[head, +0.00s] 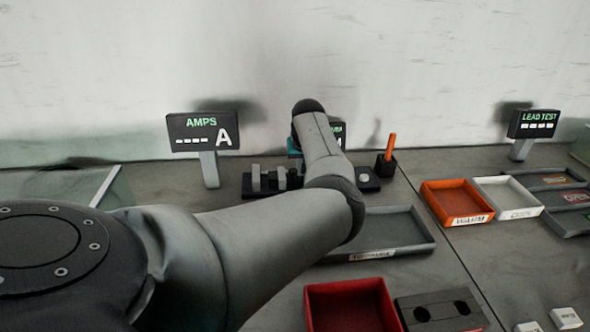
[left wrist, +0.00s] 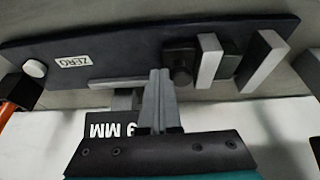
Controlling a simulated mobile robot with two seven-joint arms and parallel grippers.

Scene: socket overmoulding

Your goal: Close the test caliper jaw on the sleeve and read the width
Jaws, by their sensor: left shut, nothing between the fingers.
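The test caliper's dark base (head: 232,188) lies at the back of the bench, partly behind my left arm. In the left wrist view, its base (left wrist: 110,53) carries two upright light jaw plates, one nearer the middle (left wrist: 210,60) and one at the end (left wrist: 262,62). A dark piece (left wrist: 229,68) sits between them; I cannot tell if it is the sleeve. A dark knob (left wrist: 180,66) stands beside the inner plate. My left gripper (left wrist: 158,78) is shut and empty, its tips over the base near the knob. The width display (left wrist: 110,132) is partly hidden; "MM" shows.
A white button (left wrist: 34,68) is beside the ZERO label on the base. The AMPS display (head: 203,133) stands left. A grey tray (head: 425,240), orange tray (head: 433,203) and red tray (head: 318,292) lie in front.

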